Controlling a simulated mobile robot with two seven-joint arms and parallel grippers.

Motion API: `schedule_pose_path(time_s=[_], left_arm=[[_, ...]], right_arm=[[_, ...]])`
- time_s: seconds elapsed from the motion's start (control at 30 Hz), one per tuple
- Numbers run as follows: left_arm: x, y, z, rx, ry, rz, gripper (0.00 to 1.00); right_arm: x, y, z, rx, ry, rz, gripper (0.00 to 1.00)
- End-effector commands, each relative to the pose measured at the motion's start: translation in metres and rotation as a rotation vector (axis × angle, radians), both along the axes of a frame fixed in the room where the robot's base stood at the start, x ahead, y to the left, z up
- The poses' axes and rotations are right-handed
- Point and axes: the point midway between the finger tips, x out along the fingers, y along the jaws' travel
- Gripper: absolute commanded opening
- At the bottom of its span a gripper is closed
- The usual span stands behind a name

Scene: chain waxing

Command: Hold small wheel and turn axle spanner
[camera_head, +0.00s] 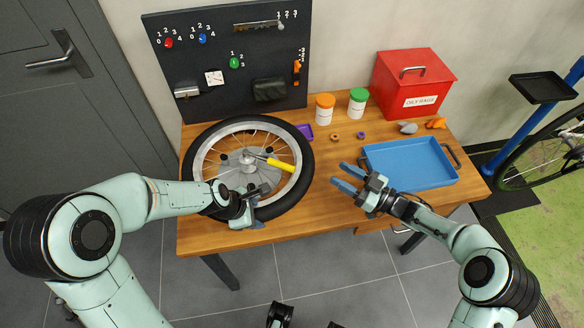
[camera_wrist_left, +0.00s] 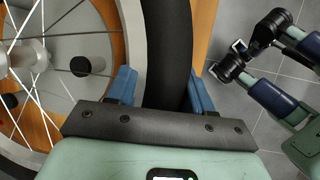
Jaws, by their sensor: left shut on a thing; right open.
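The small wheel (camera_head: 209,136) lies flat on the left part of the wooden bench, with a black tyre and thin spokes. A spanner with a yellow handle (camera_head: 281,164) lies across the hub, its head at the axle (camera_head: 249,157). My left gripper (camera_head: 254,205) is shut on the wheel's rim and tyre at the near side. In the left wrist view its blue fingers sit on both sides of the tyre (camera_wrist_left: 168,45). My right gripper (camera_head: 346,178) is open and empty, to the right of the wheel, apart from the spanner handle.
A blue tray (camera_head: 410,164) stands on the right of the bench (camera_head: 330,210). Behind are a red rag box (camera_head: 412,83), two white jars (camera_head: 325,110) and small parts. A black tool board (camera_head: 228,65) stands at the back left. Bench between wheel and tray is mostly clear.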

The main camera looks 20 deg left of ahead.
Motion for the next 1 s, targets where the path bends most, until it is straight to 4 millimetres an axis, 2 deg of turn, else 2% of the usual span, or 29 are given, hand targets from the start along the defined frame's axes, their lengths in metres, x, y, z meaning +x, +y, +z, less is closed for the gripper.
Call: schedule_pose_path(time_s=[0.1,0.27,0.37,0.8,1.0], left_arm=[[0.0,0.0,0.0,0.001,0.001,0.0,0.0],[0.0,0.0,0.0,0.0,0.001,0.0,0.0],[0.0,0.0,0.0,0.0,0.002,0.001,0.0],[0.0,0.0,0.0,0.0,0.002,0.001,0.0],[0.0,0.0,-0.001,0.0,0.002,0.001,0.0]], right_arm=[[-0.015,0.019,-0.01,-0.05,0.037,0.102,0.47],[-0.023,0.031,-0.015,-0.078,0.058,0.151,0.47],[-0.023,0.043,-0.016,-0.078,0.06,0.155,0.47],[-0.018,0.125,-0.016,-0.077,0.058,0.152,0.47],[-0.016,0.143,-0.016,-0.077,0.059,0.15,0.47]])
